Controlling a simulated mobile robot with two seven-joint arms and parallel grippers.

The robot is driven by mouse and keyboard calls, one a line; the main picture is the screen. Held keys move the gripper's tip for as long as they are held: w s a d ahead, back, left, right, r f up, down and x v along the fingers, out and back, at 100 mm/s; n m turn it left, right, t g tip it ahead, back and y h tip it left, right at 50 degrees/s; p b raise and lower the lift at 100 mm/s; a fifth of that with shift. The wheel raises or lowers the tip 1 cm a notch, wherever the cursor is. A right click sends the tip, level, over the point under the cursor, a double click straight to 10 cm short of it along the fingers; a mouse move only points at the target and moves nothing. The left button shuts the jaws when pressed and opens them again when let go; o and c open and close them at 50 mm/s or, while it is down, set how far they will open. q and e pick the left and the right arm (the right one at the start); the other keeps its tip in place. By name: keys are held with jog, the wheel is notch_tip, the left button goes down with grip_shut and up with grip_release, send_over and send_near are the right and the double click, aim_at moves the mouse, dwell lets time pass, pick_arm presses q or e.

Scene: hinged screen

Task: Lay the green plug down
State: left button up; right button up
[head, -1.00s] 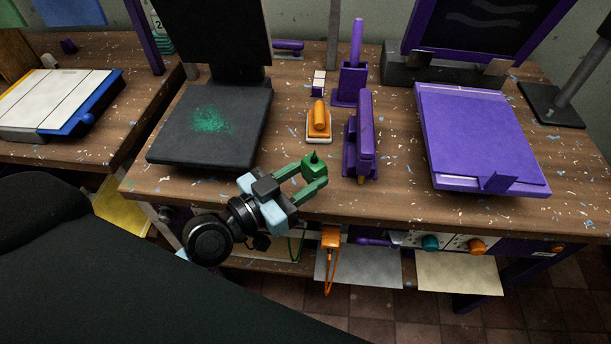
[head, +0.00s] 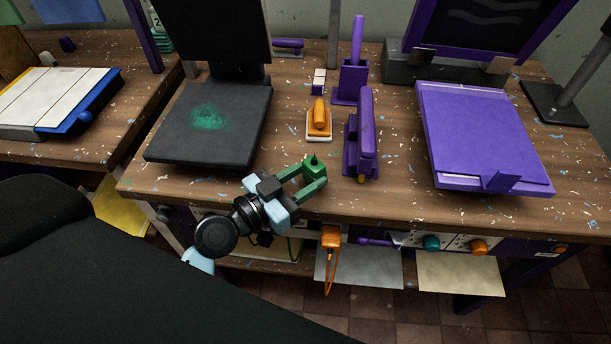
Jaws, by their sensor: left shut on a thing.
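The green plug (head: 314,167) is a small block with a dark pointed tip, and the tip points up in the head view. My left gripper (head: 310,179) has green fingers and is shut on the plug. It holds the plug near the front part of the wooden table (head: 386,203), to the right of the black screen's base. I cannot tell whether the plug touches the tabletop. My right gripper is not in view.
The black hinged screen's base (head: 205,130) lies behind left. An orange tool on a white pad (head: 319,121) and a purple upright device (head: 361,140) stand behind the plug. A purple board (head: 484,137) lies at right. Bare wood lies between device and board.

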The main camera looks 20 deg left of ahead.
pick_arm(q)
jog(key=shift+f, duration=0.2)
jog(key=o, duration=0.7)
jog(key=shift+c, duration=0.2)
jog(key=o, duration=0.4)
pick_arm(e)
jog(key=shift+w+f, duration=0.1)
pick_arm(q)
jog(key=shift+r, duration=0.25)
jog(key=b+v, duration=0.3)
jog(key=v, duration=0.9)
jog(key=shift+b, duration=0.4)
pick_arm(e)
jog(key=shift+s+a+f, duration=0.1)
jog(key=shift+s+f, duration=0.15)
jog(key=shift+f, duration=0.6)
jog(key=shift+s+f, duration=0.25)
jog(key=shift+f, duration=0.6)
